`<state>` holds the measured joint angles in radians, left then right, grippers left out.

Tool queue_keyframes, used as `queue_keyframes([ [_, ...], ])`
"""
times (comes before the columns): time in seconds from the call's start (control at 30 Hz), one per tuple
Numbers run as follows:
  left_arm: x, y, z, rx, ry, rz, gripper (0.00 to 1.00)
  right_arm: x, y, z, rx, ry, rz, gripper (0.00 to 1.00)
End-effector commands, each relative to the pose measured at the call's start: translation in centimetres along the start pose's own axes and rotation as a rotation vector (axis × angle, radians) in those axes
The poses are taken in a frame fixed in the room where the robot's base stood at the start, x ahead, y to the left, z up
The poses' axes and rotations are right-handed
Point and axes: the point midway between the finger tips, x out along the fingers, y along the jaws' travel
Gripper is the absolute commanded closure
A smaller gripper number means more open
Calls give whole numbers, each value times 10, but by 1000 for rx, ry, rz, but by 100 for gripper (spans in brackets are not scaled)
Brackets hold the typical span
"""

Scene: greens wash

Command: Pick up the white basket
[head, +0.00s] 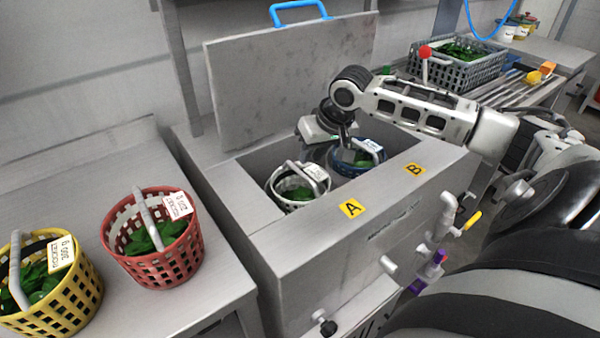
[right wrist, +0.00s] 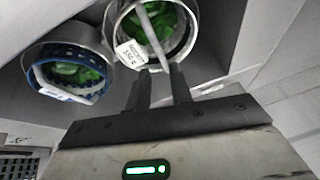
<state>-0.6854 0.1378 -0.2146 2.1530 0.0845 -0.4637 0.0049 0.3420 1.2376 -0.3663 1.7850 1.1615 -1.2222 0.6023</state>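The white basket (head: 282,187) sits in the open basin, in the left well by label A. It holds green leaves and has a raised pale handle with a white tag. In the right wrist view the white basket (right wrist: 193,32) lies ahead of my fingers, its handle running down toward the gap between them. My right gripper (head: 334,136) is above the basin, behind and above the basket. In the right wrist view its dark fingers (right wrist: 160,72) are apart with nothing clearly held; whether they touch the handle I cannot tell. My left gripper is not in view.
A blue basket (head: 338,164) of leaves sits in the right well by label B. A raised grey lid (head: 290,80) stands behind the basin. Red (head: 187,262) and yellow (head: 72,309) baskets stand on the left counter. A grey crate (head: 468,76) stands at the back right.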

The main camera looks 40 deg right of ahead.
Motion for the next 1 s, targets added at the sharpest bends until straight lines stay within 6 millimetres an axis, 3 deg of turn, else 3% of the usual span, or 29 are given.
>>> queue_keyframes([
  [0.1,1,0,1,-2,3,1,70,27,-1,0,1,-1,-3,78],
  [0.2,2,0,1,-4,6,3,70,42,-1,0,1,0,-2,78],
  [0.47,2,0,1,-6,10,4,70,62,0,0,0,0,0,78],
  [0.7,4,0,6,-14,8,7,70,97,0,0,1,0,-2,78],
  [1.0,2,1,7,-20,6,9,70,106,0,0,-3,1,1,78],
])
